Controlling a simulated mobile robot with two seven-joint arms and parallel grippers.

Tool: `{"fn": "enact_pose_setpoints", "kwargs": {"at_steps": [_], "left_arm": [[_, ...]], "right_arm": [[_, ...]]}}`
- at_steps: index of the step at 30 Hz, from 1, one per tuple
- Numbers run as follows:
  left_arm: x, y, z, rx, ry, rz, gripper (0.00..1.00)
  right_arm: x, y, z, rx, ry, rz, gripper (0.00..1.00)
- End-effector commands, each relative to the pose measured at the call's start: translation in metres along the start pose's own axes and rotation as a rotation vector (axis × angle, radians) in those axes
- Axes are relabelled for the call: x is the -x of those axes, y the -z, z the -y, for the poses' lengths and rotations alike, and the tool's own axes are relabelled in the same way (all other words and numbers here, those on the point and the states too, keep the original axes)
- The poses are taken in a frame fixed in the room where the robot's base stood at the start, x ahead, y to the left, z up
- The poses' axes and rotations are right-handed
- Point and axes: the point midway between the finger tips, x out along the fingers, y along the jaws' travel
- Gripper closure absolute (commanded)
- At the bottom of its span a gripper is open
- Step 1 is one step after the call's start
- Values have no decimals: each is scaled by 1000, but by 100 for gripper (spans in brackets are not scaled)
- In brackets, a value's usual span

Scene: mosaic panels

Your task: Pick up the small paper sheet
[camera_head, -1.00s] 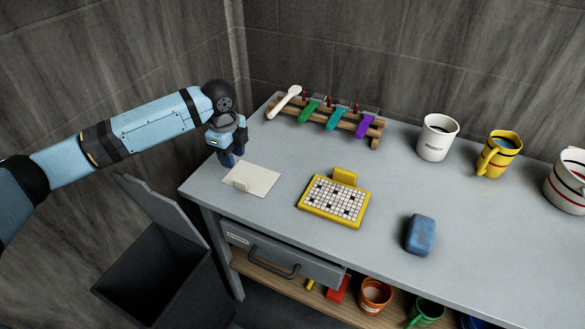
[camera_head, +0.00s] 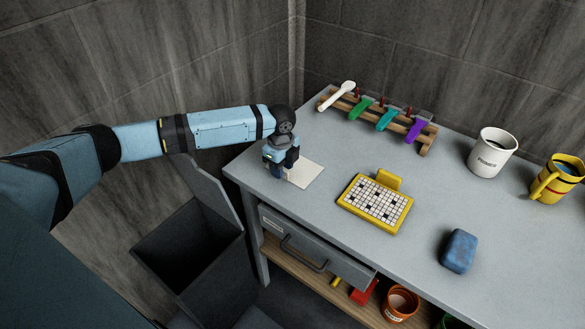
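A small cream paper sheet (camera_head: 305,174) lies flat on the grey table near its left corner. My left gripper (camera_head: 278,174) points down at the sheet's left edge and covers part of it. Its fingertips are small and dark, and I cannot tell whether they are open or shut or whether they touch the sheet. The small raised tab on the sheet is hidden behind the gripper. My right gripper is not in view.
A yellow-framed grid board (camera_head: 376,204) and a blue block (camera_head: 458,251) lie to the right. A wooden rack (camera_head: 428,142) with colored handles stands behind. A white mug (camera_head: 492,153) and a yellow mug (camera_head: 557,180) stand right. A dark open bin (camera_head: 190,247) is beside the table.

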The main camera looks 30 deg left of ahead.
Motion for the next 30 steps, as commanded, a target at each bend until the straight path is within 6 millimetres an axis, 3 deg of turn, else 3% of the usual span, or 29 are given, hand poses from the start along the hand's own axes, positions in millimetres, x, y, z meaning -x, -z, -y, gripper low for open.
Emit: {"fn": "enact_pose_setpoints", "kwargs": {"at_steps": [4,12,17,30], "left_arm": [[-16,0,-1,0,-1,0,62],[-19,0,-1,0,0,1,62],[-18,0,-1,0,0,0,98],[-15,0,0,0,1,0,100]], "right_arm": [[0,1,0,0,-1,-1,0],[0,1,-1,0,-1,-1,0],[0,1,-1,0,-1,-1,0],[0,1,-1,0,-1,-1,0]]}}
